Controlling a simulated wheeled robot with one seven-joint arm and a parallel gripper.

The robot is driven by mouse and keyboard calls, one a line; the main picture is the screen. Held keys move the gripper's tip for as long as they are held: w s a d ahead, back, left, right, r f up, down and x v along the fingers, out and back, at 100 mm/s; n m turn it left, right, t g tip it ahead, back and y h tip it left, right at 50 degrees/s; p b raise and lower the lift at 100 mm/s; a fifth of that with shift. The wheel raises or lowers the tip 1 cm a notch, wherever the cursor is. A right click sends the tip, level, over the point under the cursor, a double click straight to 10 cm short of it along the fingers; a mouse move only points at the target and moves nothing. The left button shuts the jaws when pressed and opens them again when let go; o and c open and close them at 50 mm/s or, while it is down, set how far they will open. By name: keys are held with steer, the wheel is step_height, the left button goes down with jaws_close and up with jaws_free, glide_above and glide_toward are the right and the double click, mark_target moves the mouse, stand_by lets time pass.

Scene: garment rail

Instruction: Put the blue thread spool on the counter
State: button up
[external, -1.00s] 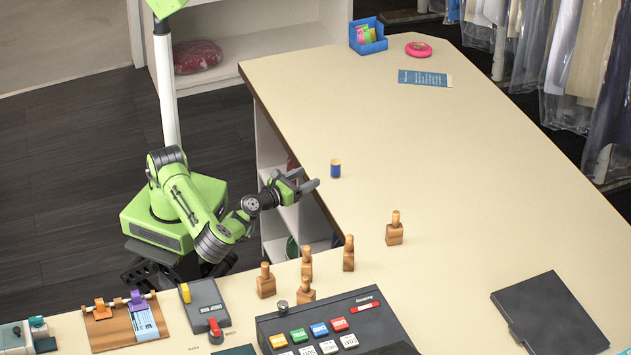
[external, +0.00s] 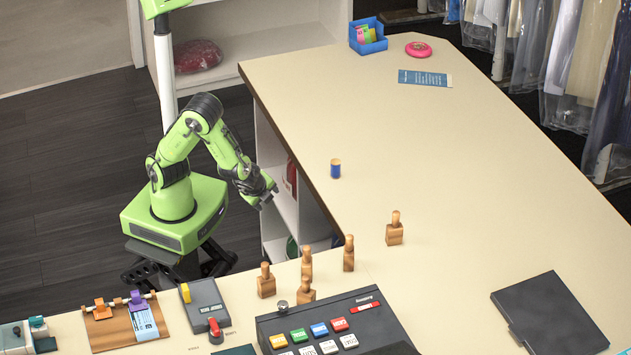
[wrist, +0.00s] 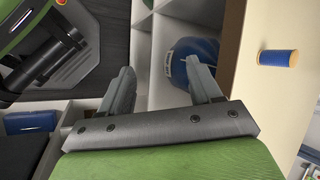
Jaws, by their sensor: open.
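The blue thread spool (external: 335,168) stands upright on the counter (external: 430,170), close to the counter's left edge. The spool also shows at the right of the wrist view (wrist: 278,58), blue with tan ends. My gripper (external: 270,194) is off the counter's left side, left of the spool and apart from it. In the wrist view my gripper (wrist: 160,82) has its two fingers spread with nothing between them. Behind the fingers are shelves under the counter.
Several wooden stamps (external: 348,253) stand on the counter nearer the camera, by a dark register (external: 335,320). A blue box (external: 367,36), a pink ring (external: 418,49) and a blue card (external: 425,78) lie at the far end. The counter's middle is clear.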

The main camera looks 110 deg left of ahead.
steer(key=s+d+r+n+t+h, duration=0.2)
steer(key=s+d+r+t+h, duration=0.1)
steer(key=d+r, duration=0.4)
steer(key=s+d+r+n+t+h, duration=0.2)
steer(key=s+d+r+t+h, duration=0.1)
steer(key=r, duration=1)
steer(key=s+d+h, duration=0.1)
steer(key=s+d, duration=0.1)
steer(key=d, duration=0.1)
steer(key=shift+s+d+n, duration=0.15)
steer(key=shift+d+n, duration=0.2)
steer(key=shift+n, duration=0.05)
steer(key=shift+r, duration=0.1)
